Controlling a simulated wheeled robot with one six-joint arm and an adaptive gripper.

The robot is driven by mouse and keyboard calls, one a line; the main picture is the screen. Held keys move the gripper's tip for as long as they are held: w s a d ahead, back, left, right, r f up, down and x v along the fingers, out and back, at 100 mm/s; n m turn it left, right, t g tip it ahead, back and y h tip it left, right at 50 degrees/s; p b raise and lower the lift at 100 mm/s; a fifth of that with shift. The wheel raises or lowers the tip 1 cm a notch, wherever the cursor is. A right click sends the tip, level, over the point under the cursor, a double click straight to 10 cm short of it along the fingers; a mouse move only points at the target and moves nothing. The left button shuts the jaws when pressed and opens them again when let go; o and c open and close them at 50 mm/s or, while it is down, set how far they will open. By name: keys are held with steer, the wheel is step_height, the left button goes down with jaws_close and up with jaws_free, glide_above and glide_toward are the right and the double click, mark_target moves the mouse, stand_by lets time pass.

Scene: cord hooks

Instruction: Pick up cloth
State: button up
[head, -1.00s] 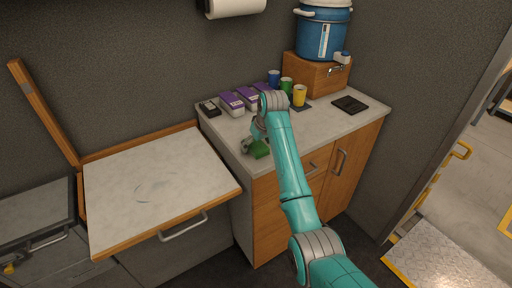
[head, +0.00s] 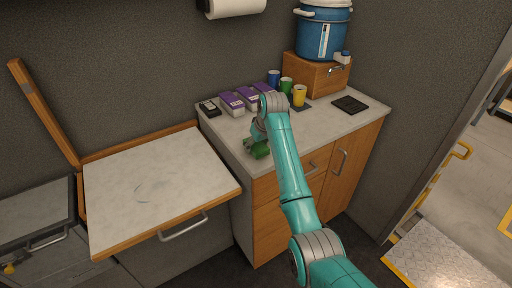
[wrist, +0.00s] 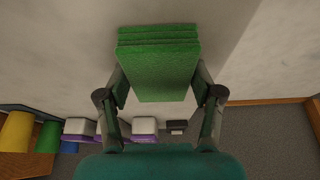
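The cloth is a green folded stack with visible layers (wrist: 158,70). In the head view the cloth (head: 261,152) is at the front left corner of the counter, partly covered by my gripper (head: 256,143). In the wrist view my gripper (wrist: 160,82) has one finger against each side edge of the cloth, shut on it. I cannot tell whether the cloth touches the counter.
The counter (head: 320,125) holds purple-and-white boxes (head: 232,103), a small black device (head: 209,108), blue, green and yellow cups (head: 299,95), and a dark flat pad (head: 350,104). A wooden box (head: 318,73) carries a blue cooler (head: 322,35). A lower worktop (head: 155,185) is at left.

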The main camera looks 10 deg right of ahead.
mark_target(257, 145)
steer(key=c, duration=0.5)
steer(key=shift+r, duration=0.1)
step_height(257, 145, up, 10)
steer(key=shift+r, duration=0.2)
